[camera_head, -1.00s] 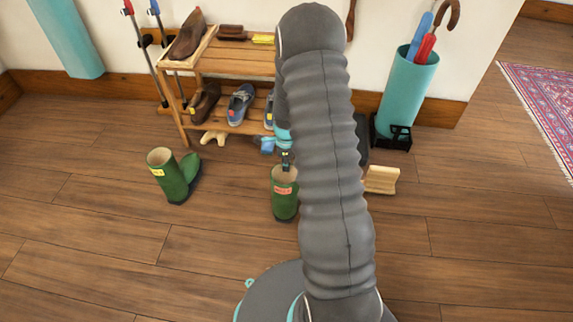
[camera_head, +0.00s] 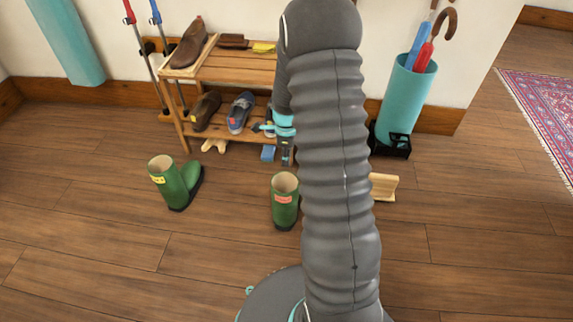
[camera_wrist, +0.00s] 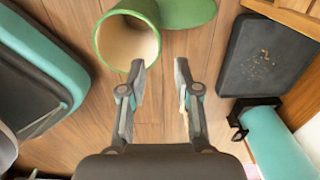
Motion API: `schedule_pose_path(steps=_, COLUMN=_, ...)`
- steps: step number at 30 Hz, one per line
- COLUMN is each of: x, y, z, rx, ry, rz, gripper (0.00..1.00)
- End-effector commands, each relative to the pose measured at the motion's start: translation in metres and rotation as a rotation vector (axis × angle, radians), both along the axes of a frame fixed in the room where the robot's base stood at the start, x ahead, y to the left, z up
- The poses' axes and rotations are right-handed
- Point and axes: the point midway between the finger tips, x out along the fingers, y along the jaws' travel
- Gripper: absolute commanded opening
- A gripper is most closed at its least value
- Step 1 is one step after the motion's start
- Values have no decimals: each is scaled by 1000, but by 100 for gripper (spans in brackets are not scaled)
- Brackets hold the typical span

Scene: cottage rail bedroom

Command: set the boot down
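A green boot with a red label (camera_head: 284,203) stands upright on the wooden floor, just left of my arm; part of its right side is hidden by the arm. The matching green boot with a yellow label (camera_head: 172,183) stands upright to its left. My gripper (camera_head: 285,152) is above and behind the red-label boot, apart from it. In the wrist view my gripper (camera_wrist: 160,68) has its two fingers spread with nothing between them. A green boot (camera_wrist: 103,45) with its open top shows beside the left fingertip there.
A wooden shoe rack (camera_head: 235,66) with shoes stands behind the boots. A teal umbrella stand (camera_head: 406,95) is at the back right. A wooden block (camera_head: 384,187) lies right of my arm, and a dark tray (camera_wrist: 262,58) shows in the wrist view. The front left floor is clear.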

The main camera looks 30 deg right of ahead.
Motion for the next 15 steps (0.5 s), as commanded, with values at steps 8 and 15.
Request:
schedule_pose_path(steps=8, x=0, y=0, z=31, rx=-1, ry=-1, rz=1, gripper=32)
schedule_pose_path(steps=15, x=-7, y=16, z=76, rx=-16, ry=-40, rz=162, gripper=32)
